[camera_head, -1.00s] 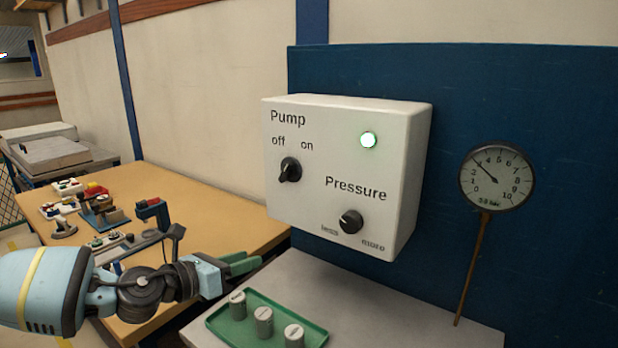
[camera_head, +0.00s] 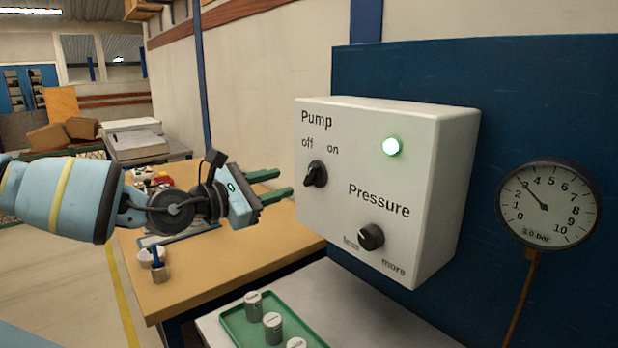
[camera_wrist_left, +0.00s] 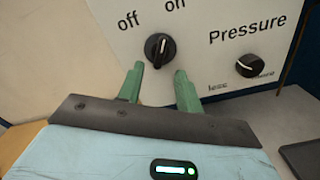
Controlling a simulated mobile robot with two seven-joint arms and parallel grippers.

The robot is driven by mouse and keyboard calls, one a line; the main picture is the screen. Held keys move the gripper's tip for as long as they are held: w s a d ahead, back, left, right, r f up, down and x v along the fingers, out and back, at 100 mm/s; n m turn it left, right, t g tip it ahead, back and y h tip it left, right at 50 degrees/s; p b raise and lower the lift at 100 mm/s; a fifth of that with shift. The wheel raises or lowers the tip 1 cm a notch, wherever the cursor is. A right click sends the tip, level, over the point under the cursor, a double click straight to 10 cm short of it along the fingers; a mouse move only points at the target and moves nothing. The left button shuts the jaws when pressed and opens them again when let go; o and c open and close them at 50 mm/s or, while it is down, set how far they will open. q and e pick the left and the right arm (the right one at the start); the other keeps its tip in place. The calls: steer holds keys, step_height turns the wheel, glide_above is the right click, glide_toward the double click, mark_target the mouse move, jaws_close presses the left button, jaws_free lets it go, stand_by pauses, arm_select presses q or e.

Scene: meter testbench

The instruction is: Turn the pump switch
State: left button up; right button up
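The pump switch (camera_head: 315,174) is a black rotary knob below the words "off" and "on" on the white pump box (camera_head: 340,215). A green lamp (camera_head: 393,147) glows on the box. My left gripper (camera_head: 278,184) is open, its two green fingers apart and pointing at the box, just left of the switch. In the left wrist view the switch (camera_wrist_left: 160,48) lies just beyond the fingertips, with nothing between the fingers (camera_wrist_left: 158,75); I cannot tell whether they touch it. The switch's white mark points up toward "on" in that view. My right gripper is not in view.
The pressure knob (camera_head: 371,237) is below right of the switch. A round gauge (camera_head: 547,203) at right reads about 3 bar. A green tray (camera_head: 236,326) with weights stands below the box. A wooden table (camera_head: 220,258) with parts is behind my left arm.

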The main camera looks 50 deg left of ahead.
mark_target(308, 176)
arm_select(q)
steer(key=shift+w+d+f, duration=0.1)
steer(key=shift+w, duration=0.8)
steer(key=shift+w+d+f, duration=0.1)
steer(key=shift+w, duration=0.75)
steer(key=shift+w+d+b, duration=0.1)
steer(key=shift+w+b, duration=0.35)
steer(key=shift+w, duration=1.15)
steer(key=shift+w+r, duration=0.15)
steer(key=shift+w, duration=0.35)
steer(key=shift+d, duration=0.1)
jaws_close()
